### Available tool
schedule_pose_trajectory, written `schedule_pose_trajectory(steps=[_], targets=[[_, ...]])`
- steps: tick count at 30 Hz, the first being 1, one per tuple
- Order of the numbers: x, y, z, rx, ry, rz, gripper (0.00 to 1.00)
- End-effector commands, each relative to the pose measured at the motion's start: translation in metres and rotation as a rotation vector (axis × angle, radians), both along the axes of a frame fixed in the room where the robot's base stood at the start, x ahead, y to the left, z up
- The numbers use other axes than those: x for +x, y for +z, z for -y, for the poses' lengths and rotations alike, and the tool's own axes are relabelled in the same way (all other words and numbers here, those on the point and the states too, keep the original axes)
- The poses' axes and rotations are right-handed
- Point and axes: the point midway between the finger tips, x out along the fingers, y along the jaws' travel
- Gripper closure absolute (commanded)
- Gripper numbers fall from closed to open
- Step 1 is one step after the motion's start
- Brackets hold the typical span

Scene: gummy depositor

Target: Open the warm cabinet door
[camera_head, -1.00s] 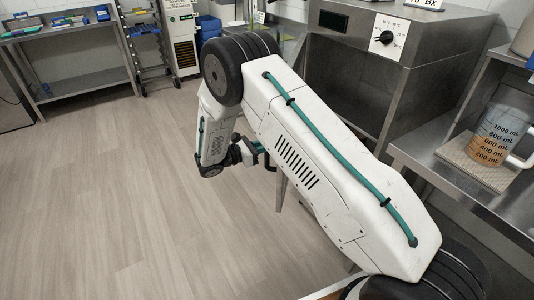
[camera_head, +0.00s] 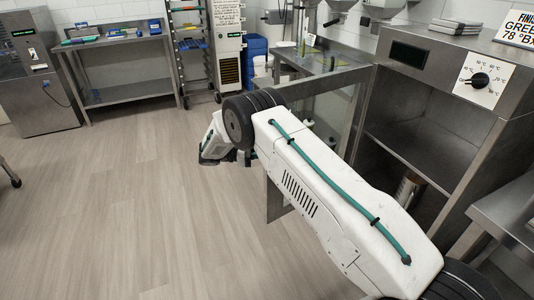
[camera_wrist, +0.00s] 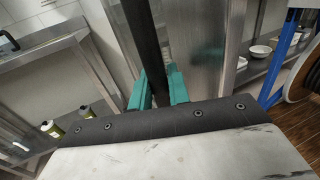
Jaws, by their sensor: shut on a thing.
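The warm cabinet (camera_head: 508,92) is a steel box at the right of the head view, with a temperature dial (camera_head: 480,79) on its front. Its door (camera_head: 335,80), a steel frame with a clear pane, stands swung out to the left, and the shelved interior shows. My arm covers part of the door. In the wrist view, the teal fingers of my gripper (camera_wrist: 158,88) are shut on the dark bar handle (camera_wrist: 146,40), with the steel door face (camera_wrist: 195,50) behind. In the head view the handle and fingertips are hidden by my arm.
A metal cylinder (camera_head: 408,190) stands low inside the cabinet. A steel side table (camera_head: 510,215) is at the lower right. A bench with trays (camera_head: 120,40), a rack (camera_head: 190,45) and blue bins (camera_head: 255,48) line the back.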

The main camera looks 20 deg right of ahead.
Motion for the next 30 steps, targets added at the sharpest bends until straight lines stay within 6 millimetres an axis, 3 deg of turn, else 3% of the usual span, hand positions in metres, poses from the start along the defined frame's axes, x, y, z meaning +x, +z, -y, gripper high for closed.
schedule_pose_trajectory(steps=[11,12,14,30], targets=[[0.000,0.000,-0.002,-0.002,-0.002,-0.002,1.00],[0.000,0.000,-0.002,-0.002,-0.002,-0.002,0.79],[0.000,0.000,-0.003,-0.002,-0.001,-0.002,0.63],[0.004,-0.001,-0.018,-0.001,-0.017,-0.001,0.63]])
